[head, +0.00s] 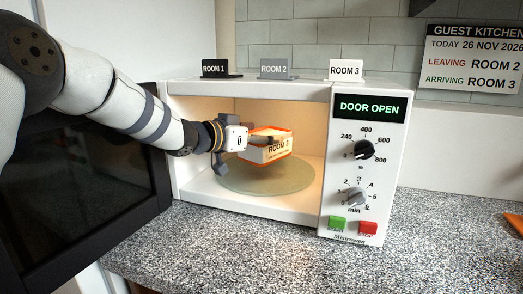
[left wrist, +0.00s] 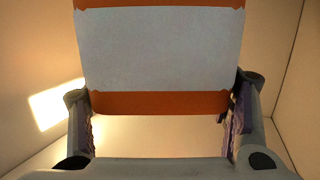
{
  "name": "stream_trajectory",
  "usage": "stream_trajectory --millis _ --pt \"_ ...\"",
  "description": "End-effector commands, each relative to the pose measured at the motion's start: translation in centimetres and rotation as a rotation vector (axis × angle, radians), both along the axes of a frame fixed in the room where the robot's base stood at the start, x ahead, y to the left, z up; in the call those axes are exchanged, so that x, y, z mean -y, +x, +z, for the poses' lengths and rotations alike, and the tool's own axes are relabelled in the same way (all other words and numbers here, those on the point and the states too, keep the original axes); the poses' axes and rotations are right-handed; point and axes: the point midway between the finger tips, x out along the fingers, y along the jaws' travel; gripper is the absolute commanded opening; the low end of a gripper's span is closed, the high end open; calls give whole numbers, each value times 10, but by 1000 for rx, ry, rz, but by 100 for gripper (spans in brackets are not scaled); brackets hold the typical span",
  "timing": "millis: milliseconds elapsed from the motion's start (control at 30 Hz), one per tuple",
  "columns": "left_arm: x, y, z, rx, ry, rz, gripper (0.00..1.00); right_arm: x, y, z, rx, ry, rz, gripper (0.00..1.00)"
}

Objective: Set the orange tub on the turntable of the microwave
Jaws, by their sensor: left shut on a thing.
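The orange tub (head: 266,152) carries a white label reading ROOM 3. It is inside the open microwave (head: 248,88), above or on the round glass turntable (head: 240,178); I cannot tell if its base touches. My left gripper (head: 254,148) reaches in from the left and is shut on the tub. In the left wrist view the tub (left wrist: 160,103) fills the upper middle, its pale face between the two fingers. The tub looks about level. Its far side and underside are hidden. My right gripper is not in view.
The microwave door (head: 85,190) stands open at the left, below my left arm. Its panel (head: 360,165) reads DOOR OPEN. Signs for ROOM 1 (head: 214,69), ROOM 2 (head: 274,69) and ROOM 3 (head: 345,70) stand on top. A wall board (head: 474,57) lists ROOM 2 leaving, ROOM 3 arriving.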

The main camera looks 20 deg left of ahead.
Motion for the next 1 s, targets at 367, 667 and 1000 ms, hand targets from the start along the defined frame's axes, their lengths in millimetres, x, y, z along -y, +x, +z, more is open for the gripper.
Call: stream_trajectory --millis 367,667,1000 --pt "1 3 -28 1 0 0 26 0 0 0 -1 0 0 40" --pt "0 3 -33 5 -1 0 26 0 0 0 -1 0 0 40" --pt "0 3 -37 1 0 1 93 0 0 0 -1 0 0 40"
